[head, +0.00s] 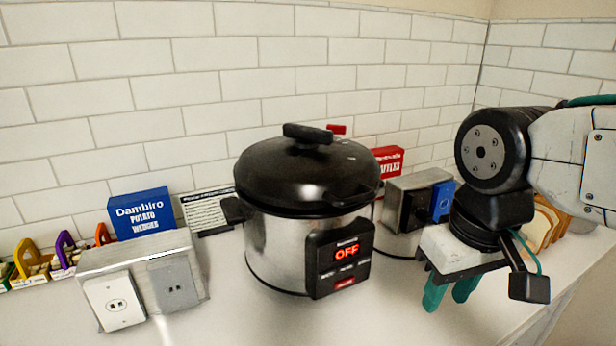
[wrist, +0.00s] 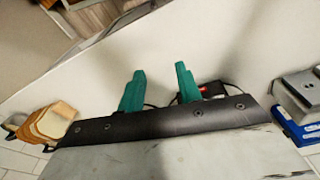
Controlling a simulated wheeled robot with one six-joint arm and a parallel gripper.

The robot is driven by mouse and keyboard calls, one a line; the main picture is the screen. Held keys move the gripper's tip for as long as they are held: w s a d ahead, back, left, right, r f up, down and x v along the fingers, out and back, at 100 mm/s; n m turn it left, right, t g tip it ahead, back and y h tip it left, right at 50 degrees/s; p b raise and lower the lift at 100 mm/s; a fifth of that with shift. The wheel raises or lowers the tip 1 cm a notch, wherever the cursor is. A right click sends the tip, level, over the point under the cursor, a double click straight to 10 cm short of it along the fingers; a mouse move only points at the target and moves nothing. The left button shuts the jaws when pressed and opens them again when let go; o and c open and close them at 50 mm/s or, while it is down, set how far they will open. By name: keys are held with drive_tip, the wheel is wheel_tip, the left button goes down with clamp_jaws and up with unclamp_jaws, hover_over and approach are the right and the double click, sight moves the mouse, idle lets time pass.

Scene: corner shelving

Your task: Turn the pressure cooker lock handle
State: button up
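The pressure cooker (head: 292,243) stands on the white counter, with a steel body, a black domed lid (head: 300,175) and a display reading OFF. A black handle (head: 308,134) sits on top of the lid, with a small red piece (head: 336,129) behind it. My gripper (head: 449,296) is to the right of the cooker, apart from it, with its green fingers pointing down. The wrist view shows the two green fingers (wrist: 160,85) spread apart with nothing between them. The cooker itself is not clearly visible there.
A steel outlet box (head: 140,275) stands front left, and another steel box (head: 407,205) sits between cooker and arm. Bread slices (head: 545,225) are at right, also in the wrist view (wrist: 50,121).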

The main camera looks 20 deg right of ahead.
drive_tip(key=shift+o, duration=1)
wheel_tip(320, 180, up, 22)
drive_tip(key=n+g, duration=0.1)
drive_tip(key=n, duration=0.7)
hover_over(310, 127)
drive_tip(key=shift+s+r, duration=0.2)
drive_tip(key=shift+w+a, duration=0.1)
drive_tip(key=shift+w, duration=0.1)
drive_tip(key=shift+f, duration=0.35)
wheel_tip(310, 127, down, 7)
drive_tip(key=shift+r, duration=0.1)
clamp_jaws()
